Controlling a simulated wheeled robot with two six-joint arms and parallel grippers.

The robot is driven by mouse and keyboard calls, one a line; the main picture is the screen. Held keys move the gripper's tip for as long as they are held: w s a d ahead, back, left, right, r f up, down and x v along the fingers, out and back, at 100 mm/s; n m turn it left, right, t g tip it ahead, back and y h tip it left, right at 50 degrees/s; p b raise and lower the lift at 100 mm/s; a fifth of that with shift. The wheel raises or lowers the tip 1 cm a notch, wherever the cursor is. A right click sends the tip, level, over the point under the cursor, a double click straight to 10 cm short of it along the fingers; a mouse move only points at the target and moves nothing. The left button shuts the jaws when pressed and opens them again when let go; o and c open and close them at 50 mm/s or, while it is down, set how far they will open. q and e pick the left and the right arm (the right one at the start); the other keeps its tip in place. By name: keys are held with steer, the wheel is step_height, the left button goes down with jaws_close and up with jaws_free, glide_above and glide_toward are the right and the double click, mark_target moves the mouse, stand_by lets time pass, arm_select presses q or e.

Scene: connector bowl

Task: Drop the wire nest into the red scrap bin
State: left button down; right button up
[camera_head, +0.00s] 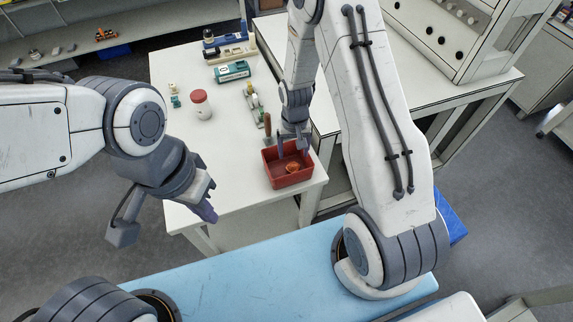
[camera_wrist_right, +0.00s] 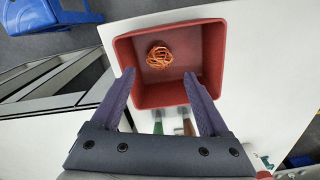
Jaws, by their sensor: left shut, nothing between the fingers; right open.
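The wire nest (camera_wrist_right: 159,57), a small orange tangle, lies on the floor of the red scrap bin (camera_wrist_right: 189,96), towards its far wall in the right wrist view. In the head view the nest (camera_head: 292,168) shows inside the bin (camera_head: 289,182), which stands at the front right corner of the white table. My right gripper (camera_wrist_right: 163,78) is open and empty, its fingers over the bin and apart from the nest. It also shows in the head view (camera_head: 292,150) above the bin's back part. My left gripper (camera_head: 207,214) is shut and empty, off the table's left front.
A red-lidded white jar (camera_head: 201,105) stands on the white table (camera_head: 225,165). A teal box (camera_head: 232,72) and dark devices sit towards the back. Tools with green and brown handles (camera_wrist_right: 158,126) lie beside the bin. The table's front left is clear.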

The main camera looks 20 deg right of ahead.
step_height(320, 180, up, 10)
steer(key=b, duration=0.1)
steer(key=shift+f, duration=0.25)
steer(key=s+a+r+n, duration=0.5)
steer(key=s+a+r, duration=0.5)
steer(key=s+a, duration=0.15)
steer(key=s+a+r+n, duration=0.1)
steer(key=s+n, duration=0.1)
steer(key=s, duration=0.4)
steer(key=s+a+r+n+y, duration=0.1)
steer(key=s+r+n, duration=0.1)
steer(key=s, duration=0.4)
steer(key=shift+a+n, duration=0.3)
steer(key=shift+n, duration=0.1)
